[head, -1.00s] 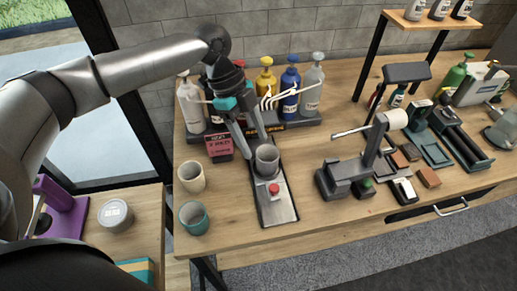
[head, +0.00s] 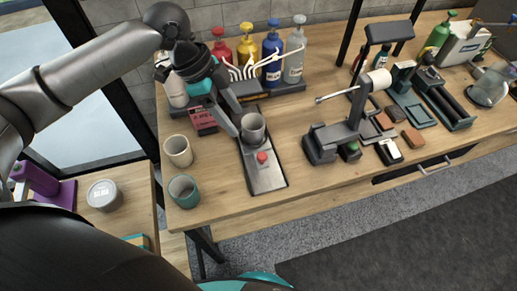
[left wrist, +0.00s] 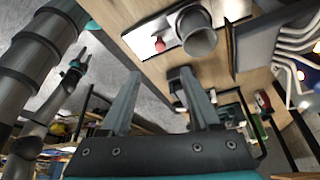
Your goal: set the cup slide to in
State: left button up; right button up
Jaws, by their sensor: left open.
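The cup slide is a dark-edged metal track (head: 266,181) lying on the wooden workbench, with a red knob (head: 262,157) on it. A grey cup (head: 253,128) stands upright on the track behind the knob. My left gripper (head: 238,122) is open, with its fingers by the cup's left and back side; I cannot tell whether they touch it. In the left wrist view the open fingers (left wrist: 160,80) are empty, and the cup (left wrist: 198,36) and red knob (left wrist: 160,44) show beyond them. What looks like my right gripper (left wrist: 80,60) is small there, its jaws unclear.
A cream cup (head: 178,151) and a teal cup (head: 184,191) stand left of the track. A red box (head: 202,121) and a rack with several pump bottles (head: 272,55) stand behind. A dark stand with an arm (head: 325,142) is to the right. Bare wood lies between.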

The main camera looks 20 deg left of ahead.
aim_at(261, 155)
pick_arm(q)
jog(key=b+x, duration=0.2)
jog(key=x, duration=1.3)
jog(key=shift+s, duration=0.1)
jog(key=shift+c, duration=0.2)
grip_shut()
dwell(0.6)
